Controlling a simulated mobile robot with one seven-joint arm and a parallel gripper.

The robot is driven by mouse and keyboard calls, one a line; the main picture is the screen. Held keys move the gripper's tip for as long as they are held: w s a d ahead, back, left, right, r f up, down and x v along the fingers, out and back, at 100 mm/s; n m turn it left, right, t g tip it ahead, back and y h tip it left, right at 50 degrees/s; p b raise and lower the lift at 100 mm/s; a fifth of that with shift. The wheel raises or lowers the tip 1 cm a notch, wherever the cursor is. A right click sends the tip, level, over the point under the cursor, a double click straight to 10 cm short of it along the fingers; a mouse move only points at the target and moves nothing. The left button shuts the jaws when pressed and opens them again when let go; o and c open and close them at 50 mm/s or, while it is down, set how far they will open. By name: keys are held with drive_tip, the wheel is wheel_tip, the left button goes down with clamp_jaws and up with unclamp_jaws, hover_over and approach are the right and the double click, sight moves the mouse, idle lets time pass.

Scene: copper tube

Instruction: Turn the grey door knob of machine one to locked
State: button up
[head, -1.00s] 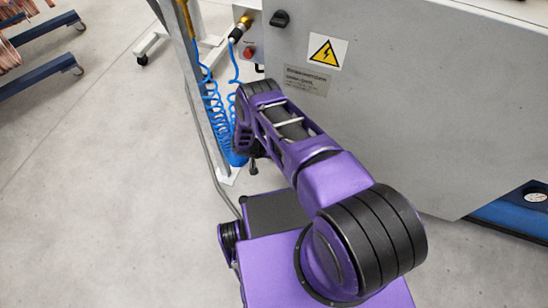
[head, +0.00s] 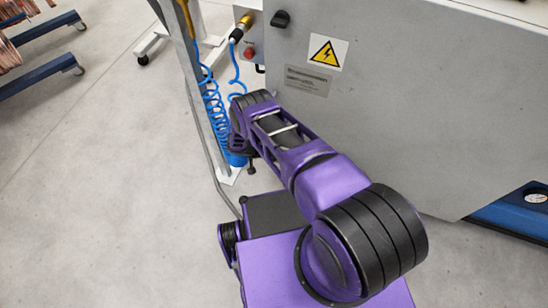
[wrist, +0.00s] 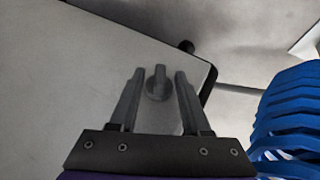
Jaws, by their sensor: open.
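The grey door knob (wrist: 158,84) shows in the wrist view on the pale machine panel, near its edge. Its raised grip bar stands upright in that picture. My gripper (wrist: 160,75) is open, with one finger on each side of the knob in the picture. I cannot tell how far the fingertips are from the panel, and I see no clear contact. In the head view a dark knob (head: 281,19) sits at the upper left of the grey machine door (head: 420,90). My gripper's fingers are hidden there behind my arm.
A blue coiled hose (wrist: 287,110) lies close at the right in the wrist view; it also hangs by a grey post in the head view (head: 213,110). A red button (head: 249,53) sits left of the door.

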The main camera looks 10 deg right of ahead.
drive_tip(key=p+v, duration=0.3)
drive_tip(key=v, duration=1.4)
drive_tip(key=shift+a+r, duration=0.15)
drive_tip(key=shift+r, duration=0.05)
